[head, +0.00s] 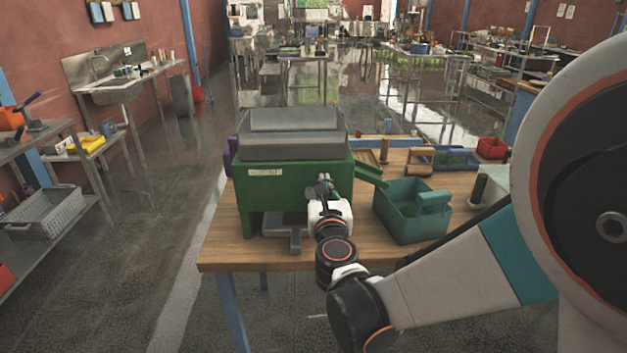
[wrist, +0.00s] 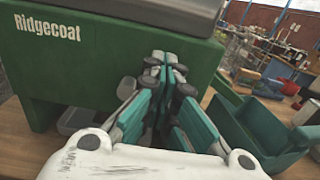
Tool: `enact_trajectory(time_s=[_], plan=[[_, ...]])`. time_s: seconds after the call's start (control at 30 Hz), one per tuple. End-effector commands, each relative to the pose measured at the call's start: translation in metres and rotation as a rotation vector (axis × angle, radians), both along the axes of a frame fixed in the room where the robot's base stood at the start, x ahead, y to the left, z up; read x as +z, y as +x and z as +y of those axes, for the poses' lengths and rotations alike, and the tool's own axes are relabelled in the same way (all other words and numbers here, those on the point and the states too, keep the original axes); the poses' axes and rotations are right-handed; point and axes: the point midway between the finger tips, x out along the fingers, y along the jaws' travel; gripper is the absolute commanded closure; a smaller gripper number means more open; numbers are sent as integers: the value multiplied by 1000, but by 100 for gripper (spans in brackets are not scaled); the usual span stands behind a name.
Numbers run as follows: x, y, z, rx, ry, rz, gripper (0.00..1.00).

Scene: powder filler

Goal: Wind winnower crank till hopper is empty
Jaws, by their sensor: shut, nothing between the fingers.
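The winnower (head: 265,200) is a green box with a grey hopper (head: 292,130) on top, standing on the wooden table; its green front, marked "Ridgecoat", also fills the left of the wrist view (wrist: 70,70). I cannot see into the hopper. My gripper (head: 325,187) is in front of the winnower's right front side. In the wrist view its teal fingers (wrist: 168,62) are shut with nothing between them, close to the green wall; I cannot tell if they touch it. I cannot make out the crank in either view; my gripper may hide it.
A green chute (head: 370,175) slopes from the winnower's right side towards a teal bin (head: 408,220) on the table (head: 225,250). Wooden pieces, a blue-green tray (head: 455,158) and a red bin (head: 492,148) lie behind. The table's front left corner is clear.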

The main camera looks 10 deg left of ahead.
Motion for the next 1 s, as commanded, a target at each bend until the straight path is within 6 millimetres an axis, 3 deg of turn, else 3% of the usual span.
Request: enact_trajectory(time_s=[0.37, 0.6, 0.87, 1.0], plan=[[-7, 1, -7, 0, 0, 0, 100], [-24, 4, -17, -1, 0, 0, 100], [-23, 3, -17, 0, 0, 0, 100], [-35, 4, -19, 0, 0, 0, 100]])
